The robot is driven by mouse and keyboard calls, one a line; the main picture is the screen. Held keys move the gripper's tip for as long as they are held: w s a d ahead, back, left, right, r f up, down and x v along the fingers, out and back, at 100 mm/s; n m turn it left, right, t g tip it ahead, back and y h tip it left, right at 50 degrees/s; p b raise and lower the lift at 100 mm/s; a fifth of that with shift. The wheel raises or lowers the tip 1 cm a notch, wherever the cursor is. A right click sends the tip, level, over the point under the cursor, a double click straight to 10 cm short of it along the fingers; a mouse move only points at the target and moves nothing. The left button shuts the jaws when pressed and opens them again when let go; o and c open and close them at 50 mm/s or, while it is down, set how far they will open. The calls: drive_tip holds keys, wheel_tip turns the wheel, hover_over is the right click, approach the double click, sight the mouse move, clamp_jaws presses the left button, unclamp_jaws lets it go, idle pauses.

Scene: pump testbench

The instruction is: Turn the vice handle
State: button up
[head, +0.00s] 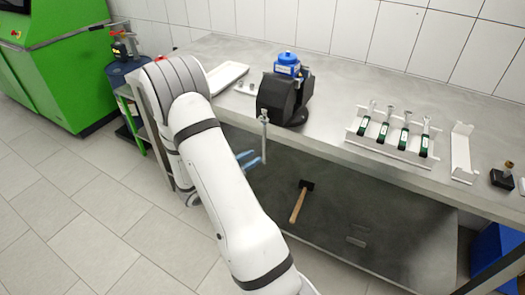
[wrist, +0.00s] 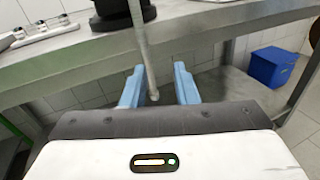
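The black vice (head: 286,98) stands on the front edge of the metal bench and holds a blue part (head: 287,64) in its jaws. Its handle (head: 264,138) is a thin grey rod hanging nearly upright in front of the bench edge. My gripper (head: 252,159) is just left of the handle's lower part in the head view. In the wrist view my gripper (wrist: 158,82) is open, its two blue fingers apart. The handle (wrist: 143,52) runs down between them, its lower end nearer the left finger, with a gap on both sides. The vice base (wrist: 124,16) is cut off at the top.
The bench edge (wrist: 90,48) lies just beyond the fingers. A rack with several green-labelled tools (head: 392,138) and a white tray (head: 226,78) stand on the bench. A hammer (head: 299,203) lies on the lower shelf. A blue bin (wrist: 271,66) stands at the right.

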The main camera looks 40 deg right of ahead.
drive_tip(key=w+f+n+t, duration=0.1)
drive_tip(key=f+n, duration=0.1)
drive_tip(key=p, duration=0.1)
hover_over(264, 162)
drive_tip(key=shift+w+d, duration=0.15)
drive_tip(key=shift+w, duration=0.1)
drive_tip(key=shift+t, duration=0.3)
clamp_jaws()
